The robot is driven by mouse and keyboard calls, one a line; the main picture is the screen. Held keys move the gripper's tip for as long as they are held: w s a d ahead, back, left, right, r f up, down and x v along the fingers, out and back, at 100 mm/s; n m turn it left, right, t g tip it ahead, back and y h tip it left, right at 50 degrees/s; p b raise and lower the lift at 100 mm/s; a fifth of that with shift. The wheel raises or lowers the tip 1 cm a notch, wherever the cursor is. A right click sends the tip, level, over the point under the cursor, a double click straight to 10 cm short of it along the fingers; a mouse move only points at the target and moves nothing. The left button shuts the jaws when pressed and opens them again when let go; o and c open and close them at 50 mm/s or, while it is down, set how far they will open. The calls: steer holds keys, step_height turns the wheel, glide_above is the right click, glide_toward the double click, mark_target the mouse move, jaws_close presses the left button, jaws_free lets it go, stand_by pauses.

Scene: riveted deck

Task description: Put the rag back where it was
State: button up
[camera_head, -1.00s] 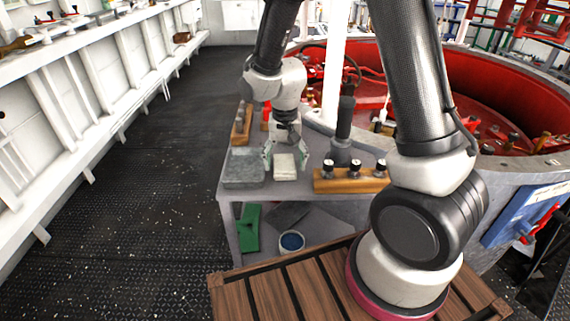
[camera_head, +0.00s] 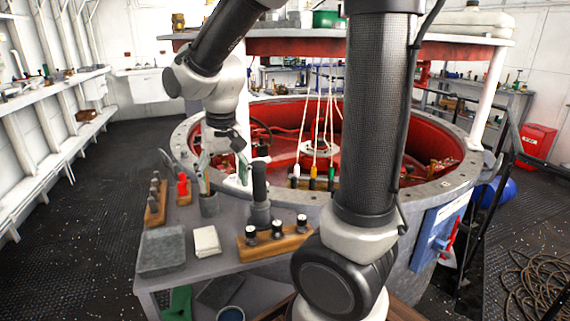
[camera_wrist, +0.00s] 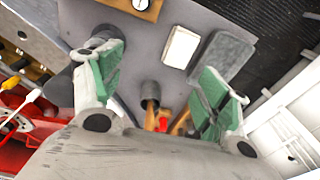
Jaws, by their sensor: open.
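The rag (camera_head: 207,241) is a folded, cream-white pad lying flat on the grey table, just right of a grey slab-like tray (camera_head: 162,250). It also shows in the wrist view (camera_wrist: 181,46), beside the same tray (camera_wrist: 226,58). My gripper (camera_head: 223,170) is open with nothing between its green-padded fingers. It is raised above the far part of the table, beyond the rag and apart from it. In the wrist view the open fingers (camera_wrist: 158,88) spread on either side of a small dark cup.
The cup (camera_head: 208,206) holds upright sticks, close below my gripper. A dark post-like tool (camera_head: 260,195) stands right of it. A wooden block with black knobs (camera_head: 275,242) sits right of the rag. A red-lined round basin (camera_head: 290,125) lies behind.

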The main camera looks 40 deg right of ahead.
steer(key=s+d+r+n+t, duration=0.1)
steer(key=s+d+r, duration=0.3)
steer(key=s, duration=0.3)
steer(key=s+d+r+n+t, duration=0.1)
steer(key=s+d+r+t, duration=0.1)
steer(key=s+d, duration=0.3)
steer(key=s+r, duration=0.1)
steer(key=s, duration=0.2)
steer(key=shift+s+d+r+n, duration=0.15)
steer(key=shift+d+r+n, duration=0.15)
steer(key=shift+r, duration=0.1)
